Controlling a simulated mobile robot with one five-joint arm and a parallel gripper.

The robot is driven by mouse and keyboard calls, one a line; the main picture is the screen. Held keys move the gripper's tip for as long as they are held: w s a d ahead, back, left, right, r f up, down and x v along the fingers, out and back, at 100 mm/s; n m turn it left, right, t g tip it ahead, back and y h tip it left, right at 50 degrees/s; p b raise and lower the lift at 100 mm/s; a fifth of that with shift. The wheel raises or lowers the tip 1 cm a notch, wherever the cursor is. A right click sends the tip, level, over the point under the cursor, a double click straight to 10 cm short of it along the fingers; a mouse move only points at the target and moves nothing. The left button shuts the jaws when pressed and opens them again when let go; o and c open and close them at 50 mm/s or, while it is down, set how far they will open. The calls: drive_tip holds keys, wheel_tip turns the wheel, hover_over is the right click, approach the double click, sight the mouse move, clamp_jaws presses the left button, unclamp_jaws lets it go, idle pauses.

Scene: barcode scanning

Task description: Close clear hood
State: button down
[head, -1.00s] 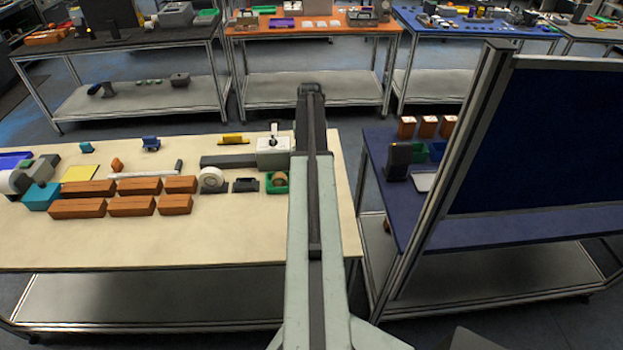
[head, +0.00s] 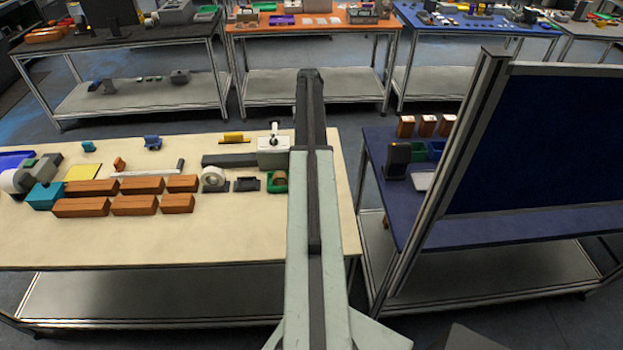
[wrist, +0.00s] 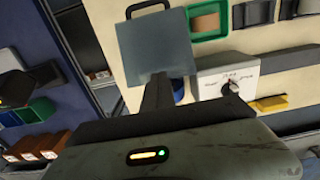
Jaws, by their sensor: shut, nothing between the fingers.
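A grey, see-through-looking square panel with a black handle, which looks like the clear hood (wrist: 155,46), shows at the top middle of the wrist view. My gripper (wrist: 159,80) is shut and empty, its dark fingers pointing at the panel's lower edge. I cannot tell whether they touch it. In the head view my arm hides the panel and the gripper. A white box with a dial (wrist: 229,84) is right of the fingers in the wrist view; it also shows in the head view (head: 273,150), on the cream table (head: 150,238).
A blue table (head: 470,228) with a dark upright board (head: 545,135) stands to the right. The cream table's front strip is clear.

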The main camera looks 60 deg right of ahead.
drive_tip(key=shift+w+d+f+b, duration=0.2)
drive_tip(key=shift+w+d, duration=0.7)
drive_tip(key=shift+d, duration=0.35)
drive_tip(key=shift+w+d+f+b, duration=0.15)
drive_tip(key=shift+w+d, duration=0.8)
drive_tip(key=shift+d, duration=0.35)
drive_tip(key=shift+w+d+f+b, duration=0.2)
drive_tip(key=shift+w+d, duration=0.7)
drive_tip(key=shift+d, duration=0.35)
drive_tip(key=shift+r, duration=0.1)
wheel_tip(320, 180, up, 5)
drive_tip(key=p, duration=0.5)
drive_tip(key=shift+a, duration=0.1)
